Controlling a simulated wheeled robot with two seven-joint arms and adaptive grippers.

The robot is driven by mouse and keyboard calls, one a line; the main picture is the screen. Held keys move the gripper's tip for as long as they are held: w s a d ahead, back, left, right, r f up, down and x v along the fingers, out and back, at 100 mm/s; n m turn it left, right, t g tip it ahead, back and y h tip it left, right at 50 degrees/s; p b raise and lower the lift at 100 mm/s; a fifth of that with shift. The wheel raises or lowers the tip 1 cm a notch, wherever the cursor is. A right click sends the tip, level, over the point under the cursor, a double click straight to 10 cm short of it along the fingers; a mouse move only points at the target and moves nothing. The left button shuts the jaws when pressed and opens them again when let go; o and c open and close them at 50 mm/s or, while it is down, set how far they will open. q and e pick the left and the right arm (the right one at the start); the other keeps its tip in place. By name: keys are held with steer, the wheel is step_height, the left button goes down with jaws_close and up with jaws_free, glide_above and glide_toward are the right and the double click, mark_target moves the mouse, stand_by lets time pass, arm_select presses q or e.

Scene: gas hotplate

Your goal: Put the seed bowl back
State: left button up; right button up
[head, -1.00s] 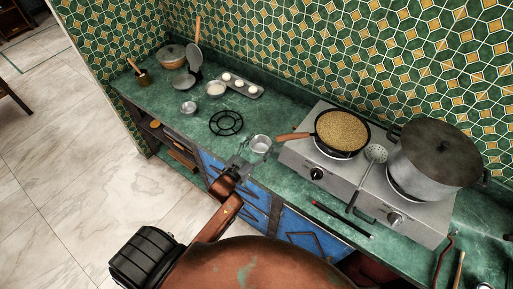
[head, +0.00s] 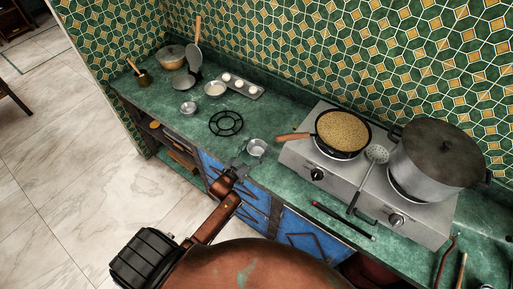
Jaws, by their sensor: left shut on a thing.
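A small shiny metal bowl (head: 257,147), which I take to be the seed bowl, is at the front of the green counter, left of the hotplate. My left gripper (head: 244,160) reaches up from the front edge and is shut on the bowl's near side. Whether the bowl touches the counter is hard to tell, and its contents are too small to make out. A similar small metal bowl (head: 189,108) stands farther left. My right gripper is not in view.
A black round trivet (head: 226,123) lies just left of the held bowl. A pan (head: 342,132) with its handle pointing left and a large lidded pot (head: 438,152) stand on the hotplate (head: 312,160). A white-filled bowl (head: 215,89) and a tray (head: 242,87) are farther back.

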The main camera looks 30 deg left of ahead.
arm_select(q)
steer(key=o, duration=1.2)
steer(key=shift+f, duration=0.1)
steer(key=shift+c, duration=0.2)
steer(key=s, duration=1.2)
steer(key=shift+a, duration=0.4)
